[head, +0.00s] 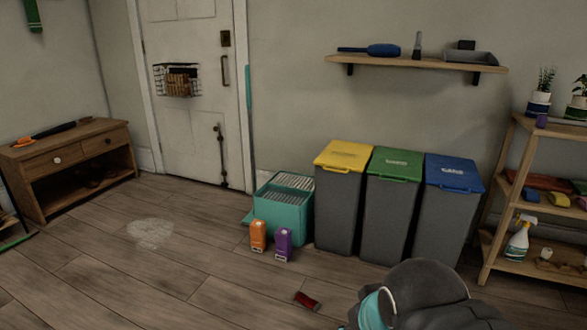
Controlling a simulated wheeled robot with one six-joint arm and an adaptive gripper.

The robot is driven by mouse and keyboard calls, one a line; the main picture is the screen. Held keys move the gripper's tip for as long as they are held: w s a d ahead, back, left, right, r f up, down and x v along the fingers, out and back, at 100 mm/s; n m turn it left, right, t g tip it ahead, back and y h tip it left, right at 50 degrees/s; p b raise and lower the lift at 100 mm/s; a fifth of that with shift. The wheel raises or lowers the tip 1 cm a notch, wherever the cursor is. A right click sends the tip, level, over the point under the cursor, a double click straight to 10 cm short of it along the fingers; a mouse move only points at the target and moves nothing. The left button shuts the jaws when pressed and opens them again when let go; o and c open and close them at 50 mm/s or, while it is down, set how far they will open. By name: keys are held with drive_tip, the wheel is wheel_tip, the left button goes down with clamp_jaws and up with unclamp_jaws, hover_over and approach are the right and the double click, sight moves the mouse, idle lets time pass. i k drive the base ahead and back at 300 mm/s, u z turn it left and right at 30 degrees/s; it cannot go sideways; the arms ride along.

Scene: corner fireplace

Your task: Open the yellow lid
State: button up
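The yellow lid (343,156) sits closed on the leftmost of three tall grey bins (335,212) against the back wall. A handle shows along its front edge. The green lid (397,164) and the blue lid (454,173) on the two bins to its right are also closed. Part of my arm shows at the bottom right, in front of the bins and apart from them. My gripper's fingers cannot be made out in this view.
A teal crate (283,221) stands left of the bins, with an orange box (258,236) and a purple box (283,244) in front. A red object (307,301) lies on the floor. A shelf rack (497,240) stands at right. A wall shelf (416,64) hangs above the bins.

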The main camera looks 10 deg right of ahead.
sight(347, 156)
drive_tip(key=u, duration=0.15)
drive_tip(key=i, duration=0.75)
drive_tip(key=z, duration=0.65)
drive_tip(key=i, duration=0.5)
drive_tip(key=z, duration=0.5)
